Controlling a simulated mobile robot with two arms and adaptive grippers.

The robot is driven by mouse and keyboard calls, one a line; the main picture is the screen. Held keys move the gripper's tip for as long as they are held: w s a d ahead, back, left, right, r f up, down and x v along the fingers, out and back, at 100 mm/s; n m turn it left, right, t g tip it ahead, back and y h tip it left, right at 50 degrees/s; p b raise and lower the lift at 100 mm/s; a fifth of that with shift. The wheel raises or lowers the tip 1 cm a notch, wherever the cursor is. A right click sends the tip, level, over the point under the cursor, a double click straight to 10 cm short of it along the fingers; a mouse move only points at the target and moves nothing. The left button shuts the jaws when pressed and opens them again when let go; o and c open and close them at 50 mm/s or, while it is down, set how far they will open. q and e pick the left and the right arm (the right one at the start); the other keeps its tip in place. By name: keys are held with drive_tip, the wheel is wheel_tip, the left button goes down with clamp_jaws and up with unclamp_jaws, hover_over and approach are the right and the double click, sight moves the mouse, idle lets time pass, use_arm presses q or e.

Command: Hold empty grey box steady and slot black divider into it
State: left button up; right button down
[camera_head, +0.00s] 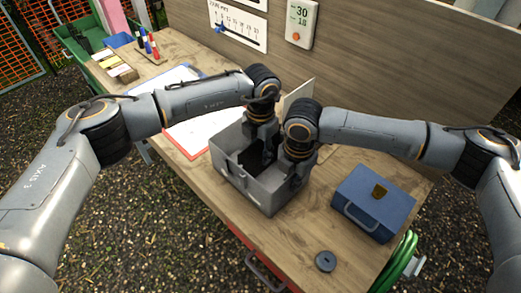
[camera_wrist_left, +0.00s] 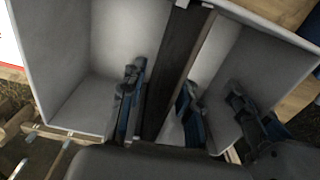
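The grey box (camera_head: 232,171) stands open on the wooden bench, near its front edge. My left gripper (camera_head: 266,150) is over and partly inside it. In the left wrist view, the black divider (camera_wrist_left: 172,75) stands lengthwise in the box mouth, between my left gripper's blue-padded fingers (camera_wrist_left: 160,105), which close on its two faces. Its far end is at the far wall's rim; how deep it sits is hidden. My right gripper (camera_head: 296,172) is at the box's right wall, apparently clamped on it; one finger shows inside, the other is mostly hidden.
A blue case (camera_head: 373,202) with a handle lies right of the box. A black disc (camera_head: 325,261) lies near the front edge. A white sheet on a board (camera_head: 197,135) lies left of the box. A pale panel (camera_head: 299,95) stands behind my grippers. A wooden wall closes the back.

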use_arm(q)
wheel_tip(320, 180, up, 12)
idle(0.5)
idle(0.4)
use_arm(e)
drive_tip(key=c, duration=1.4)
unclamp_jaws()
drive_tip(key=shift+c, duration=0.2)
drive_tip(key=shift+r, duration=0.1)
